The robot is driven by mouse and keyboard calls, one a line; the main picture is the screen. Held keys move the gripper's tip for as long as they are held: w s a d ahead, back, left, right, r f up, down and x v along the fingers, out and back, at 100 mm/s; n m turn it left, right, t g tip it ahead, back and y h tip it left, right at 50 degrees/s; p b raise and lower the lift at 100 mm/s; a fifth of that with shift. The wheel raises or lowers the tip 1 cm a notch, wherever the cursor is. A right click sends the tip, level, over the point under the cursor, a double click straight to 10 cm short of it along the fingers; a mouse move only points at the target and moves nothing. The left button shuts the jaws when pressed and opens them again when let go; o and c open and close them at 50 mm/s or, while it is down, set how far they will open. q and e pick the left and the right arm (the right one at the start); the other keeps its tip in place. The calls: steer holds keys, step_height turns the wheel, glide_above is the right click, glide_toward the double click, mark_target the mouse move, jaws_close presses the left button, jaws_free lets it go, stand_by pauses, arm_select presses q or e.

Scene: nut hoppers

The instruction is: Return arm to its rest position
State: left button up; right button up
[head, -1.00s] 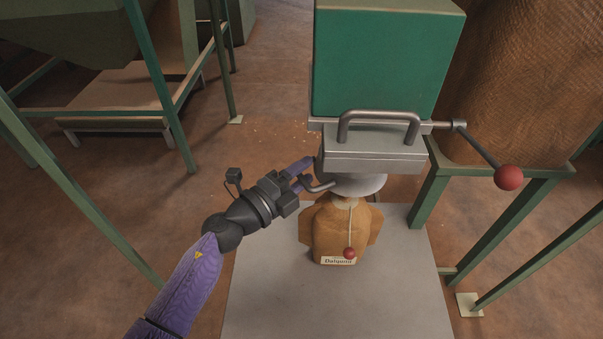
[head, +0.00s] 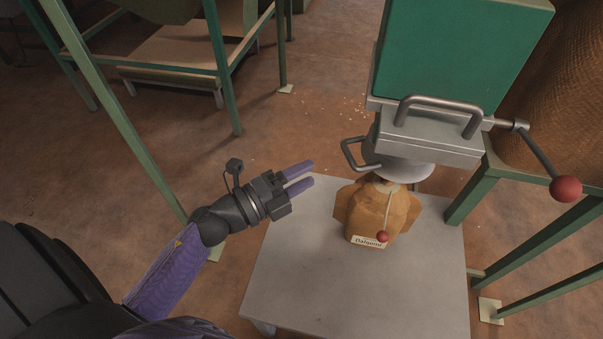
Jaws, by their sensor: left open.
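My left gripper (head: 312,173) is in the middle of the head view, with its two purple fingers apart and nothing between them. It is over the back left corner of the grey table, to the left of the green hopper (head: 455,50) and clear of the side handle (head: 354,154). My left arm (head: 172,270) comes in from the lower left. A brown bag (head: 372,210) with a label and a red ball on a cord stands upright under the hopper's spout. My right gripper is not in view.
The grey table (head: 300,290) is bare in front of the bag. A lever with a red knob (head: 566,189) sticks out at the right. Green frame legs (head: 120,130) stand at the left. A large woven sack (head: 560,90) is at the right.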

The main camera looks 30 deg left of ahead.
arm_select(q)
steer(key=s+a+f+n+g+y+p, duration=0.25)
steer(key=s+f+n+y, duration=0.2)
steer(key=f+n, duration=0.4)
steer(key=s+a+f+n+g+y+p, duration=0.1)
steer(key=s+a+f+n+g+y, duration=0.25)
steer(key=f, duration=0.85)
steer(key=s+f+n+g, duration=0.3)
steer(key=s, duration=0.7)
steer(key=s+d+f+n+g+y+p, duration=0.1)
steer(key=s+f+n+g, duration=0.2)
steer(key=s, duration=0.7)
steer(key=s+d+f+n+g+p, duration=0.1)
steer(key=s+f+g, duration=0.3)
steer(key=s, duration=0.7)
steer(key=shift+d+n+g+y, duration=0.25)
steer(key=shift+n+g+y, duration=0.15)
steer(key=shift+n, duration=0.5)
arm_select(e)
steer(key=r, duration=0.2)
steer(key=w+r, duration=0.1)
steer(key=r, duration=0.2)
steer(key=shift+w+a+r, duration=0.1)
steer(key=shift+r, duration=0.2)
arm_select(q)
steer(key=shift+f, duration=0.1)
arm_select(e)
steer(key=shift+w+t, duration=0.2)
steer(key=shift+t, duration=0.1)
